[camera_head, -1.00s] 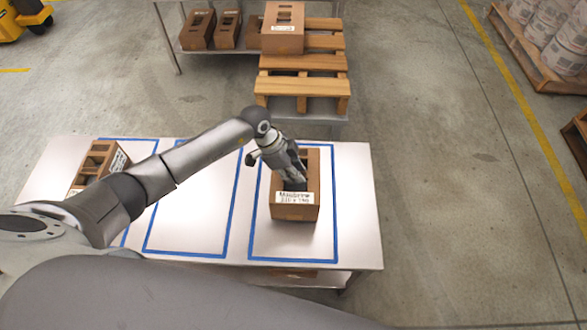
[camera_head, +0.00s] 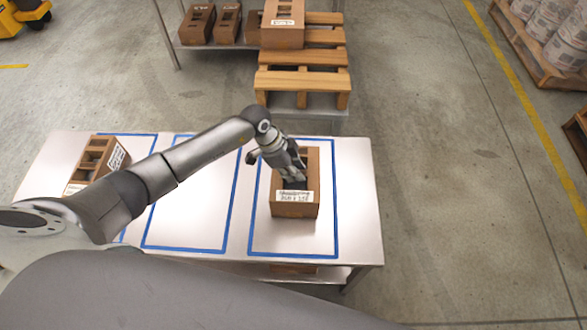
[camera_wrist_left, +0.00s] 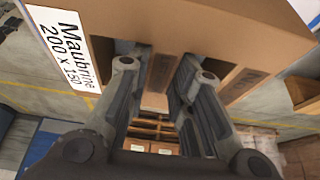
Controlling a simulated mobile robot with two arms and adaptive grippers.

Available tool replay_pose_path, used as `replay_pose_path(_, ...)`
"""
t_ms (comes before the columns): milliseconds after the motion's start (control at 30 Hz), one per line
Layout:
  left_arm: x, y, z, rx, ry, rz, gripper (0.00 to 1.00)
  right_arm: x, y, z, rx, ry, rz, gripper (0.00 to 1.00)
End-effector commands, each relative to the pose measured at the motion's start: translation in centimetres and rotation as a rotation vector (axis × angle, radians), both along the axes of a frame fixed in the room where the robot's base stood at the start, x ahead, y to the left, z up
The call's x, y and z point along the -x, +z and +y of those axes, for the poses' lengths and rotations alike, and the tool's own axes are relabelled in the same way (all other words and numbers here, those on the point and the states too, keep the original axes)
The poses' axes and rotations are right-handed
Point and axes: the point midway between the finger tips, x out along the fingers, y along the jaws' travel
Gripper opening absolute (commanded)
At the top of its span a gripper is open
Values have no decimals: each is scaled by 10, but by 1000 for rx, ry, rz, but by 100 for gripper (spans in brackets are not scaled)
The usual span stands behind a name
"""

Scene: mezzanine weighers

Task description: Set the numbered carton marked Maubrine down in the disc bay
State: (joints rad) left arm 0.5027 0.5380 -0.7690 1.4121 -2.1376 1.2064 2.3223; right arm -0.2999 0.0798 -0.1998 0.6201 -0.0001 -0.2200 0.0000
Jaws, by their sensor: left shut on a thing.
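The brown carton (camera_head: 296,208) marked Maubrine is inside the right-hand blue-taped bay (camera_head: 326,235) on the metal table. Its white label, reading Maubrine 200 x 150, shows in the left wrist view, where the carton (camera_wrist_left: 200,25) fills the top. My left gripper (camera_head: 293,178) is at the carton's slotted top and shut on the carton. I cannot tell whether the carton's base touches the table. No disc mark shows in the head view. My right gripper is not in view.
Another brown carton (camera_head: 97,158) stands at the table's left. The middle taped bay (camera_head: 190,215) is empty, partly behind my arm. Beyond the table are a wooden pallet (camera_head: 300,82) with a carton (camera_head: 283,30) on it, and more cartons on a shelf (camera_head: 222,50).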

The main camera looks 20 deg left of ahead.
Motion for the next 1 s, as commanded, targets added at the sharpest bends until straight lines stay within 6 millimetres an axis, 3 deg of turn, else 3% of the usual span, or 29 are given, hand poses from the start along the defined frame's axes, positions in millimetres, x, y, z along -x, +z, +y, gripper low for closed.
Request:
replay_pose_path(133, 0, -3, -1, 1, 0, 0, 0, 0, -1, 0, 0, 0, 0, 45)
replay_pose_path(167, 0, -3, 0, 2, 0, -1, 22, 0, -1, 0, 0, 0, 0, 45)
replay_pose_path(367, 0, -3, 0, 1, 0, -1, 46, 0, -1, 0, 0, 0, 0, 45)
replay_pose_path(733, 0, 0, 2, -1, 0, 0, 46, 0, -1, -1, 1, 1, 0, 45)
replay_pose_path(1000, 4, 45, 20, 0, 1, -5, 46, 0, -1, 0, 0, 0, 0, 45)
